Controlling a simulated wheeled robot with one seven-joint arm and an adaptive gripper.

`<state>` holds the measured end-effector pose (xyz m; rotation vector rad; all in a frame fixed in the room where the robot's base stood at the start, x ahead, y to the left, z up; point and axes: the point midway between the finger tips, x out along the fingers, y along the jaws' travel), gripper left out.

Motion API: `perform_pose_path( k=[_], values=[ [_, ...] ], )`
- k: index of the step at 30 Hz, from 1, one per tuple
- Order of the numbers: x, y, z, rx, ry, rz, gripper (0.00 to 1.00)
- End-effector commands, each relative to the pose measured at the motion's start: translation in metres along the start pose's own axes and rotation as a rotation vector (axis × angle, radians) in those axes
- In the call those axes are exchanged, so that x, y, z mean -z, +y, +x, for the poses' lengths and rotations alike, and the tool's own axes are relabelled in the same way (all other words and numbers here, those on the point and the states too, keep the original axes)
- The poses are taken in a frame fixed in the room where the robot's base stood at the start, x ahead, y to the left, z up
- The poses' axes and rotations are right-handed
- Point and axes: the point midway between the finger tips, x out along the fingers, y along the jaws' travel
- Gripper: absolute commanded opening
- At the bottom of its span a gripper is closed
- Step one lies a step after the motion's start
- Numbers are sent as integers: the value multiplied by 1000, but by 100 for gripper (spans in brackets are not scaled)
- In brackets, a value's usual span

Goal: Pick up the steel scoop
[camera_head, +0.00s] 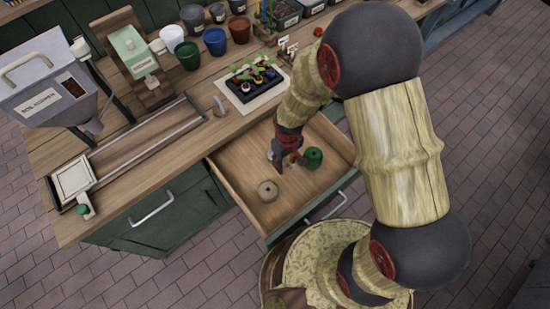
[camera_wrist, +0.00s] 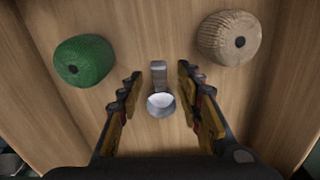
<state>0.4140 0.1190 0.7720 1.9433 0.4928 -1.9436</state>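The steel scoop (camera_wrist: 160,103) lies on the bare floor of the open drawer. In the wrist view its round bowl and short flat handle show between the two fingers. In the head view only a small pale bit of it (camera_head: 270,155) shows beside the fingers. My gripper (camera_wrist: 158,82) is open, with one finger on each side of the scoop and a gap on both sides. In the head view my gripper (camera_head: 284,158) reaches down into the drawer. I cannot tell its exact height above the scoop.
The open drawer (camera_head: 232,172) also holds a green twine spool (camera_head: 313,158) and a tan twine spool (camera_head: 267,191), one on each side of my gripper. The drawer walls are close around. The wooden counter (camera_head: 190,143) above carries pots, a seedling tray (camera_head: 252,82) and a soil hopper (camera_head: 50,80).

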Motion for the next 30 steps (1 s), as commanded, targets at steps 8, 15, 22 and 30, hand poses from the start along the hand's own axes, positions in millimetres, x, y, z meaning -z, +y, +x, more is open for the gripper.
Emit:
perform_pose_path(
  k=[8,15,22,30],
  values=[
    [0,1,26,0,1,1,36],
    [0,1,25,0,0,1,29],
    [0,1,25,0,0,1,16],
    [0,1,25,0,0,1,1]
  ],
)
